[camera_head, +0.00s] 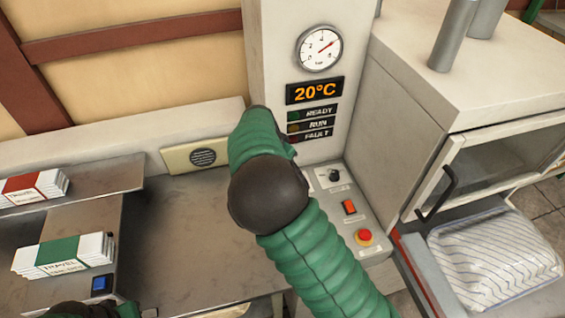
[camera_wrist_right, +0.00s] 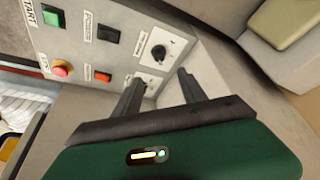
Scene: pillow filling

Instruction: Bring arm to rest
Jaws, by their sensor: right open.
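My right arm (camera_head: 320,255) comes in from the lower right in the head view. It reaches across in front of the machine's control panel (camera_head: 345,185), and its gripper is hidden there behind the arm. In the right wrist view my right gripper (camera_wrist_right: 158,90) is open and empty. Its two dark fingers are apart, in front of the lower part of the panel, near a black knob (camera_wrist_right: 158,52). I cannot tell whether they touch the panel. A bit of my left arm (camera_head: 85,310) shows at the bottom left edge; its gripper is out of view.
A gauge (camera_head: 319,48) and a 20°C display (camera_head: 314,90) are on the column. A red button (camera_head: 363,237) and orange switch (camera_head: 349,207) sit on the panel. A striped pillow (camera_head: 495,260) lies by the open chamber at right. Packs (camera_head: 65,255) lie on the left.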

